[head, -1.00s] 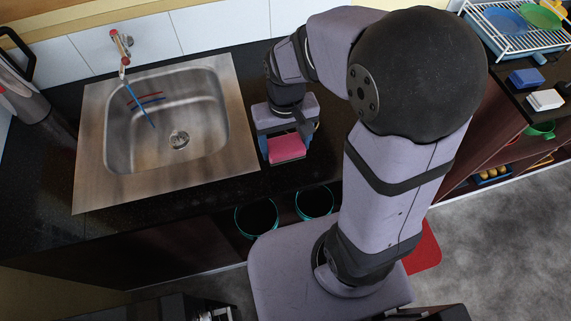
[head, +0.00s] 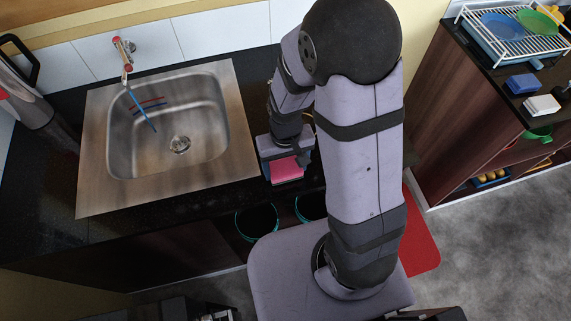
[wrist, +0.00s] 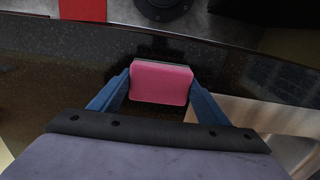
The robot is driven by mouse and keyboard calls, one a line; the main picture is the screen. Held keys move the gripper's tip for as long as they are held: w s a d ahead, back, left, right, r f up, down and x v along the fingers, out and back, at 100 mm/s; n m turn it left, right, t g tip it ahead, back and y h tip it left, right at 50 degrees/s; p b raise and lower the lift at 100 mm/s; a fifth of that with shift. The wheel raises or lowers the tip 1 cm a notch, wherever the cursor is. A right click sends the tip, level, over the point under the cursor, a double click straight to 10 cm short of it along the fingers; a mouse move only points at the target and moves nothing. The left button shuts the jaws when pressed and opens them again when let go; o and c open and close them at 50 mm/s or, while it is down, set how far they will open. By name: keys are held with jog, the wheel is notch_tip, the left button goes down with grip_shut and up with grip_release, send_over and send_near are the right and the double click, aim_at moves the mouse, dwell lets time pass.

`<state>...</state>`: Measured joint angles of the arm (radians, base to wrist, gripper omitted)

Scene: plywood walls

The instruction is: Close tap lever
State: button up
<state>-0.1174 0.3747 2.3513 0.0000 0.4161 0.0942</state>
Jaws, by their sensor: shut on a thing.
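The tap (head: 123,56) is on the tiled wall above the sink (head: 230,105), with red handles and a spout. A blue stream, which looks like water, slants from the spout into the basin. My gripper (head: 287,172) is to the right of the sink, near the counter's front edge and well apart from the tap. It is shut on a pink sponge (head: 287,170). In the wrist view the pink sponge (wrist: 160,83) sits between the two blue fingers. The tap does not show in the wrist view.
A silver appliance (head: 35,105) stands left of the sink. Two round bins with teal rims (head: 257,222) are below the counter. A dish rack (head: 510,35), a blue sponge (head: 522,83) and a white sponge (head: 541,105) are on the right-hand counter.

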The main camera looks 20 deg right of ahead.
jog(key=shift+f, duration=0.2)
jog(key=shift+f, duration=0.15)
jog(key=o, duration=0.9)
jog(key=shift+b, duration=0.3)
